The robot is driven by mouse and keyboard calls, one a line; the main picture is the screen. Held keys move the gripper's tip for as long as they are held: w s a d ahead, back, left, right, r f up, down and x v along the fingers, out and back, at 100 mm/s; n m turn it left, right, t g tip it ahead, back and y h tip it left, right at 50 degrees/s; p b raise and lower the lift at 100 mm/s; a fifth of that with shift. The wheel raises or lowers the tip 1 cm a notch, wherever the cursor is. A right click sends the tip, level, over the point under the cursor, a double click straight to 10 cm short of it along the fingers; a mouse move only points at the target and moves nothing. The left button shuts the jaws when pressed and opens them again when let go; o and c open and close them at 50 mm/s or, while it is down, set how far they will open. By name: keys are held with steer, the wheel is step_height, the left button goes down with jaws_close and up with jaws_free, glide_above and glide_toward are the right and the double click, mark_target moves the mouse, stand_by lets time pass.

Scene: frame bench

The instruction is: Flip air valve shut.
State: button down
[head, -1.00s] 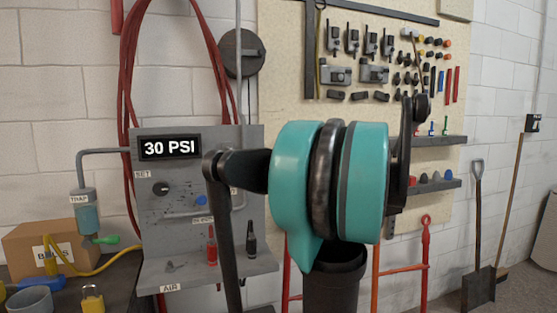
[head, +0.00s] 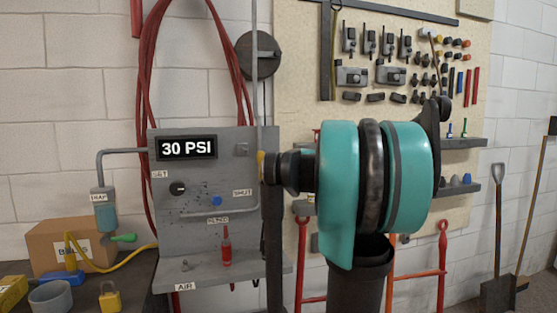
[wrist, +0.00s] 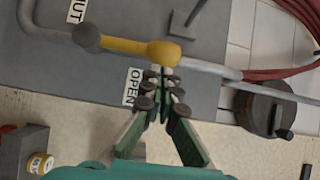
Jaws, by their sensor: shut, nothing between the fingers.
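The air valve's yellow lever (wrist: 140,47) runs from a grey pivot (wrist: 86,37) to a rounded yellow end in the wrist view. It lies roughly in line with the pipe. An OPEN label (wrist: 133,87) is below it and a partly cut-off SHUT label (wrist: 76,10) above. My gripper (wrist: 163,74) is shut and empty, its tips just below the lever's rounded end; I cannot tell if they touch. In the head view a bit of yellow (head: 261,166) shows at the panel's right side, and my teal and black arm hides much around it.
The grey air panel (head: 165,225) carries a 30 PSI display (head: 186,148), a black knob (head: 177,188) and a red tool (head: 226,246) on its shelf. A red hose (head: 150,90) hangs behind. A cardboard box (head: 60,250) and a yellow padlock (head: 110,297) are at lower left.

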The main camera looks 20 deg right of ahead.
steer(key=shift+a+r, duration=0.1)
steer(key=shift+a, duration=0.05)
steer(key=shift+a+r+n, duration=0.1)
steer(key=shift+a+n, duration=0.05)
steer(key=shift+n, duration=0.15)
steer(key=shift+a+g, duration=0.15)
steer(key=shift+g, duration=0.15)
steer(key=shift+a+r+n+g+h, duration=0.15)
steer(key=shift+a+n+h, duration=0.1)
steer(key=shift+a+n, duration=0.15)
steer(key=shift+a+r+n+g+h, duration=0.15)
steer(key=shift+a+n+h, duration=0.1)
steer(key=shift+a+n, duration=0.15)
steer(key=a+f+n+g+h, duration=0.2)
steer(key=a+f+n+h, duration=0.4)
steer(key=a, duration=0.5)
steer(key=shift+f+n, duration=0.2)
steer(key=shift+n, duration=0.2)
steer(key=shift+a, duration=0.1)
steer(key=shift+r, duration=0.1)
stand_by(0.4)
